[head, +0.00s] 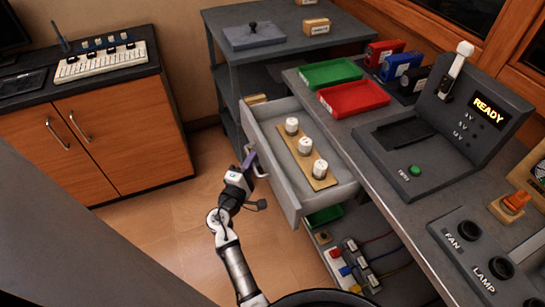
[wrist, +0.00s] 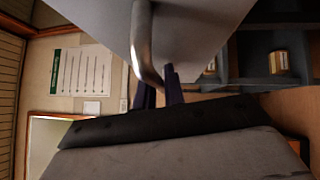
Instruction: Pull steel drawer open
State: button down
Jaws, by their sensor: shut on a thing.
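The steel drawer (head: 275,180) stands pulled out from under the workbench, its inside in plain view in the head view. Inside it, several white cylinders sit in a row on a tan board (head: 318,175). My gripper (head: 250,160) is at the drawer's front, shut on its metal handle (wrist: 143,45). In the wrist view the dark fingers (wrist: 160,88) close around the lower end of the curved handle, below the drawer's pale front (wrist: 205,30). The exact finger contact is partly hidden.
The workbench (head: 385,185) carries a green tray (head: 330,73), a red tray (head: 353,97) and a console reading READY (head: 425,140). A lower shelf holds coloured blocks and cables. An orange wooden cabinet (head: 95,150) stands left. Floor (head: 215,155) is clear between cabinet and drawer.

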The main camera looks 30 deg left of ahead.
jog(key=shift+s+a+b, duration=0.25)
jog(key=shift+s+a, duration=0.55)
jog(key=shift+s, duration=0.2)
jog(key=shift+s+a+b, duration=0.2)
jog(key=shift+s+a, duration=0.55)
jog(key=shift+s, duration=0.25)
jog(key=c, duration=1.5)
grip_release()
jog(key=shift+s, duration=0.1)
jog(key=s+d+f+b, duration=0.1)
jog(key=s+b, duration=0.2)
jog(key=s, duration=1)
jog(key=shift+s+d+f, duration=0.2)
jog(key=shift+d+f, duration=0.2)
